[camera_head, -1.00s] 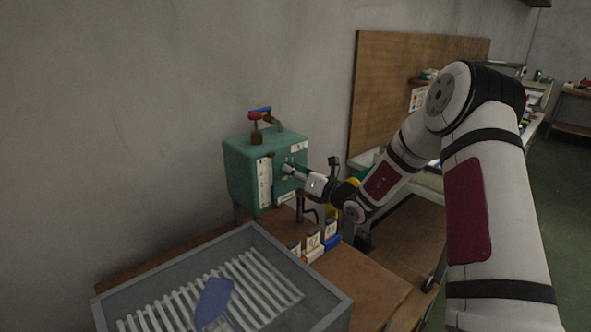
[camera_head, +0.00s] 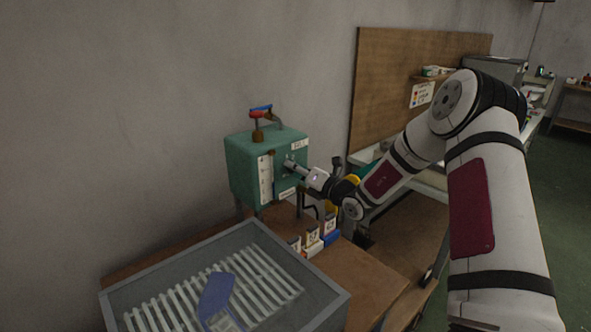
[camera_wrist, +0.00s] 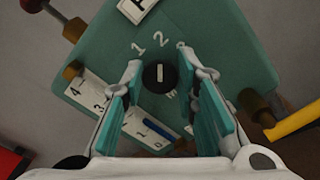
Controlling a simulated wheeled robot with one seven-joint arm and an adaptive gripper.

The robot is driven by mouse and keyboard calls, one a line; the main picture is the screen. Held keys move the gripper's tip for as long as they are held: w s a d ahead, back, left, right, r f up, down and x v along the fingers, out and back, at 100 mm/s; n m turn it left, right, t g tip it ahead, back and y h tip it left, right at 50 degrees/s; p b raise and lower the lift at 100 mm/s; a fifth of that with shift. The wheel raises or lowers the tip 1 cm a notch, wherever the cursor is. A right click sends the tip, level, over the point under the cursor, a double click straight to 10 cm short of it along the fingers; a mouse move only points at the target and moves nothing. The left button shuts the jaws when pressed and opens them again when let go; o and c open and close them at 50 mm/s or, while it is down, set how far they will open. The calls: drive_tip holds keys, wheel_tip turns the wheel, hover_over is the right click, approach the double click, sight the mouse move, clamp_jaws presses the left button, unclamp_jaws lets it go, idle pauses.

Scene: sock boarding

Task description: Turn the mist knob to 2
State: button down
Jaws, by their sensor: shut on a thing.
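The mist knob (camera_wrist: 160,76) is a small black dial on the front of a green box (camera_head: 245,170). In the wrist view, the numbers 1 and 2 and a partly hidden mark lie in an arc above it. Its white pointer line runs about upright in the picture, roughly in line with the 2. My gripper (camera_wrist: 163,70) is shut on the knob, one finger at each side. In the head view my gripper (camera_head: 289,165) reaches the box front from the right, and the knob is hidden there.
A white scale strip (camera_head: 265,180) is on the box front, and a red-handled valve (camera_head: 257,116) stands on top. A grey tray (camera_head: 325,303) with slats and a blue item (camera_head: 216,292) is in front. Small labelled blocks (camera_head: 313,240) stand below the box.

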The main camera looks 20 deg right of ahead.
drive_tip(key=c, duration=1.3)
unclamp_jaws()
drive_tip(key=shift+s+d, duration=0.1)
drive_tip(key=v, duration=1.2)
